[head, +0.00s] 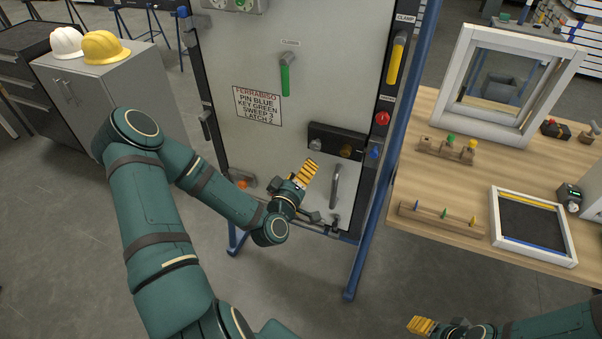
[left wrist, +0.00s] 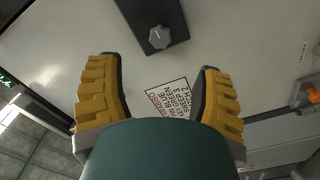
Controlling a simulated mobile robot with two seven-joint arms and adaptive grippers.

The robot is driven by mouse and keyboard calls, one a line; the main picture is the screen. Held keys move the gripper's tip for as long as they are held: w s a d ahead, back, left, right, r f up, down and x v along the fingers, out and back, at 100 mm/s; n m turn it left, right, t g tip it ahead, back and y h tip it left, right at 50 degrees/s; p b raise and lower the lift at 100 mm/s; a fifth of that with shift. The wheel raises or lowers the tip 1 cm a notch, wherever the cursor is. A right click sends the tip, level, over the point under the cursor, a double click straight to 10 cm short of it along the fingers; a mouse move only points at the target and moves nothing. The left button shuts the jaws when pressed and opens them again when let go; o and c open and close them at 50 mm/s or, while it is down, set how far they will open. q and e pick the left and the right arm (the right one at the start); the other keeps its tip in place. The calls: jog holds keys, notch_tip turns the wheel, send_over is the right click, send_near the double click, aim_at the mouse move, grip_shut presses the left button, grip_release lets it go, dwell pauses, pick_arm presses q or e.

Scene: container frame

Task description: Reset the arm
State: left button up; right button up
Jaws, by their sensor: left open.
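My left gripper (head: 308,173) has yellow ribbed fingers and is in front of the lower part of a grey panel door (head: 240,50). In the left wrist view the same gripper (left wrist: 157,95) is open, with nothing between its fingers. Past its fingertips are a grey knob (left wrist: 159,37) on a dark plate and a printed label (left wrist: 170,98). My right gripper (head: 422,326) shows only partly at the bottom edge in the head view, apart from the table. Whether it is open or shut is unclear.
The panel carries a green handle (head: 285,80), a yellow handle (head: 396,62), a red button (head: 382,118) and a grey lever (head: 335,186). Blue frame posts (head: 385,200) stand beside it. At right, a wooden table (head: 420,180) holds a white window frame (head: 461,70) and a tray (head: 571,245).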

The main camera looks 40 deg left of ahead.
pick_arm(q)
jog(key=shift+s, duration=0.3)
jog(key=shift+d, duration=0.15)
jog(key=d+f+m+g+h, duration=0.65)
jog(key=d+f, duration=0.35)
jog(key=d, duration=0.5)
jog(key=s+d+f+m+g+b, duration=0.1)
jog(key=s+d+f+m+g, duration=0.1)
jog(key=s, duration=0.5)
jog(key=s+d+f+m+g+h, duration=0.1)
jog(key=s+d+f+m+g, duration=0.2)
jog(key=s+d+f+g, duration=0.2)
jog(key=shift+s+d+m+g+b, duration=0.35)
jog(key=shift+s+d+g, duration=0.6)
jog(key=shift+d+g, duration=0.15)
